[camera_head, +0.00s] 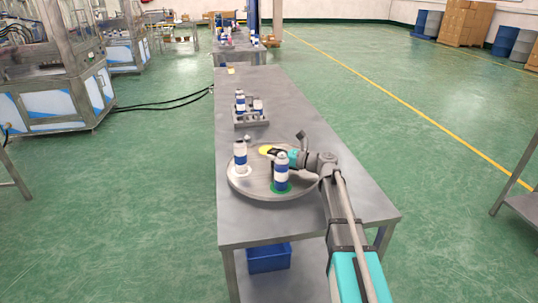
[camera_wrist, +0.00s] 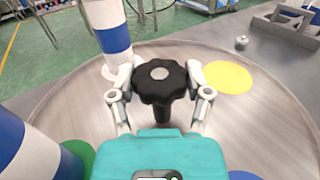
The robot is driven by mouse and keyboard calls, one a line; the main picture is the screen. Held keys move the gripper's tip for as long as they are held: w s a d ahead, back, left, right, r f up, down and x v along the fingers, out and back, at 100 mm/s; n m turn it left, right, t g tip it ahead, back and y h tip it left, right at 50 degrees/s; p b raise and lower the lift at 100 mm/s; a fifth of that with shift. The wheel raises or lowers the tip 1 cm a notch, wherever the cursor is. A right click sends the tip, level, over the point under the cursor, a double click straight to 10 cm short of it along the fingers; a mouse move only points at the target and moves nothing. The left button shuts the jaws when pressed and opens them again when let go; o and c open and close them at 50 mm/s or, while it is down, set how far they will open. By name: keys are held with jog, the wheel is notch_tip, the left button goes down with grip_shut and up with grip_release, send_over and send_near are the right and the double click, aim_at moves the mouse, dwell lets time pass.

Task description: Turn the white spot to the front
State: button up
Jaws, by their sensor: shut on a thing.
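A round grey turntable (camera_head: 255,187) lies on the steel table. My gripper (camera_wrist: 160,85) is shut on the black lobed knob (camera_wrist: 158,82) at its middle. A white spot (camera_wrist: 108,72) shows partly under a blue-and-white can (camera_wrist: 112,28); in the head view this can (camera_head: 240,157) stands at the turntable's left. A green spot (camera_head: 281,189) lies nearest the head camera, under a second blue-and-white can (camera_head: 281,172). A yellow spot (camera_wrist: 228,77) lies bare on the far side. A blue spot (camera_wrist: 244,175) shows at the wrist view's bottom edge.
A grey rack (camera_head: 250,121) with several cans stands farther back on the table (camera_head: 285,95). A small metal part (camera_wrist: 241,42) lies between turntable and rack. A blue bin (camera_head: 268,257) sits below the table.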

jog(key=shift+w+a, duration=0.1)
jog(key=o, duration=1.3)
jog(key=shift+o, duration=0.2)
jog(key=shift+d, duration=0.2)
jog(key=shift+s+d, duration=0.15)
jog(key=shift+s, duration=0.05)
send_over(306, 174)
jog(key=shift+s, duration=0.15)
